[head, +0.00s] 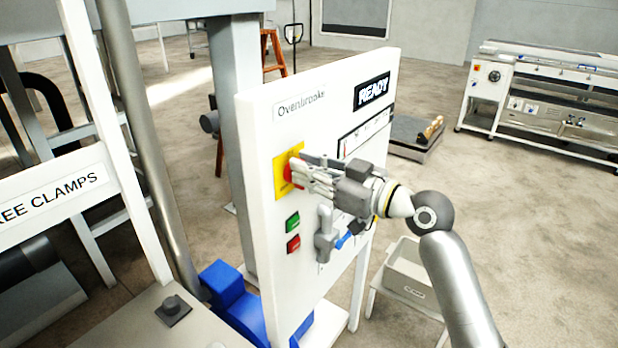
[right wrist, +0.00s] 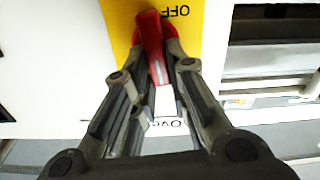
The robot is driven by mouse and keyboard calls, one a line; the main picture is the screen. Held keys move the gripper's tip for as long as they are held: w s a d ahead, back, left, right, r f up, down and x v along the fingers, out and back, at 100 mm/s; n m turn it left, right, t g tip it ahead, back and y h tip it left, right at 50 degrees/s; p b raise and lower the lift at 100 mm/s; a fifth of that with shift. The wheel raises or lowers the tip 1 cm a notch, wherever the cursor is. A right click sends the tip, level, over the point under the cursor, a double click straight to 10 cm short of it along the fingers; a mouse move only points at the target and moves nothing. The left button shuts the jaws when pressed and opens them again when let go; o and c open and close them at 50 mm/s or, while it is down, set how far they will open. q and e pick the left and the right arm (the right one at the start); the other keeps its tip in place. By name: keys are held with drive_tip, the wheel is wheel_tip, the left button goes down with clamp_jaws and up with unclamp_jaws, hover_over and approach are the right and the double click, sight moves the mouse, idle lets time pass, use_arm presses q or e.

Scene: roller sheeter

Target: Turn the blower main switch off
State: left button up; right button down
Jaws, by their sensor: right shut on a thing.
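The blower main switch is a red rotary handle (head: 288,173) on a yellow plate (head: 279,185), mounted on a white upright panel. In the right wrist view the red handle (right wrist: 150,35) points down the picture in front of the yellow plate (right wrist: 120,12). An upside-down OFF label (right wrist: 178,12) shows beside the handle. My right gripper (head: 298,172) reaches the switch from the right and is shut on the handle. Its fingers (right wrist: 156,62) lie on both sides of the handle in the right wrist view. My left gripper is out of view.
Below the switch are a green button (head: 293,222) and a red button (head: 293,244). A grey lever with a blue part (head: 345,240) sits just below my right gripper. A READY sign (head: 373,92) is at the panel's top. A grey bin (head: 408,272) stands lower right.

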drive_tip(key=n+b, duration=0.2)
drive_tip(key=b, duration=0.1)
drive_tip(key=n+b, duration=0.3)
drive_tip(key=s+f+n+b, duration=0.1)
drive_tip(key=n+b, duration=0.2)
drive_tip(key=shift+a+b, duration=0.3)
drive_tip(key=n+b, duration=0.1)
drive_tip(key=n, duration=0.2)
drive_tip(key=shift+s+a+f+n+b, duration=0.1)
drive_tip(key=shift+s+f+n+b, duration=0.05)
drive_tip(key=shift+n+b, duration=0.25)
drive_tip(key=shift+f+n, duration=0.15)
drive_tip(key=shift+n, duration=1.05)
drive_tip(key=shift+f+n, duration=0.2)
drive_tip(key=shift+n, duration=0.9)
drive_tip(key=shift+a, duration=0.1)
drive_tip(key=c, duration=1.4)
unclamp_jaws()
drive_tip(key=shift+c, duration=0.2)
